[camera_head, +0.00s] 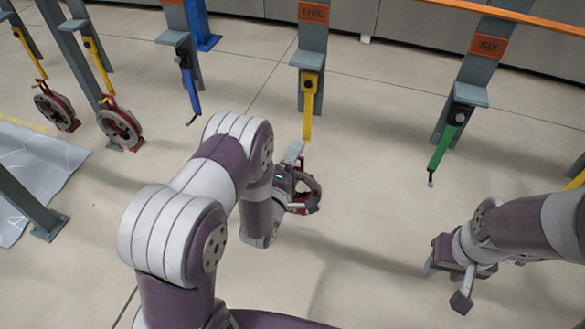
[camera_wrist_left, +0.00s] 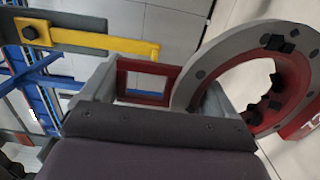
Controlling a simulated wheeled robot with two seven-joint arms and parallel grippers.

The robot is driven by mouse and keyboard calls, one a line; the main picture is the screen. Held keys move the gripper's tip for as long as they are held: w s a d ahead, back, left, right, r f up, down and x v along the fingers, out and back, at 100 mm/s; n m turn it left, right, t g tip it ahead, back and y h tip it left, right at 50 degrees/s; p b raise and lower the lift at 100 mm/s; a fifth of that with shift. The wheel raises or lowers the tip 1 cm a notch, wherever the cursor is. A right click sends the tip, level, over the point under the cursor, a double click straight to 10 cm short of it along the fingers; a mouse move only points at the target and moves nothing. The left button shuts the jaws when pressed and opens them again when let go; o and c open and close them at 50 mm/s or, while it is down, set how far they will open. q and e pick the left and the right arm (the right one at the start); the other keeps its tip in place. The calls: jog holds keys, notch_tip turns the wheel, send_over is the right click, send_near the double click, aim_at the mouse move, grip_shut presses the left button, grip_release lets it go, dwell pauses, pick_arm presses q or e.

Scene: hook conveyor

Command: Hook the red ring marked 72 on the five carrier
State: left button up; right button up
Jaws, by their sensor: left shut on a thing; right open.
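The FIVE carrier (camera_head: 313,45) is a grey post with an orange sign, and its yellow hook arm (camera_head: 308,112) hangs down. My left gripper (camera_head: 296,172) is just below this arm's lower end, shut on the red ring (camera_head: 314,196). In the left wrist view the fingers grip the rectangular red loop (camera_wrist_left: 168,72), and the round grey-and-red body (camera_wrist_left: 283,82) extends to the right. A mark at the right edge is only partly visible. A yellow hook arm (camera_wrist_left: 95,38) passes above the loop, apparently apart from it. My right gripper (camera_head: 447,284) is open and empty at the lower right.
The SIX carrier (camera_head: 477,70) with a green hook arm (camera_head: 443,150) stands to the right. A blue hook arm (camera_head: 189,90) hangs to the left. Two red-and-grey rings (camera_head: 120,130) hang from yellow arms at far left. Open floor lies between the carriers.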

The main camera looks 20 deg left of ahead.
aim_at(305, 140)
pick_arm(q)
jog(key=w+b, duration=0.1)
jog(key=w, duration=0.4)
jog(key=shift+r, duration=0.1)
jog(key=shift+w+b, duration=0.15)
jog(key=shift+b, duration=1.05)
pick_arm(e)
jog(key=shift+s+f, duration=0.55)
jog(key=shift+f, duration=0.2)
jog(key=shift+s+f, duration=0.55)
jog(key=shift+f, duration=0.2)
pick_arm(q)
jog(key=shift+d, duration=0.1)
jog(key=o, duration=1.8)
jog(key=shift+f, duration=0.2)
pick_arm(e)
jog(key=shift+w, duration=0.1)
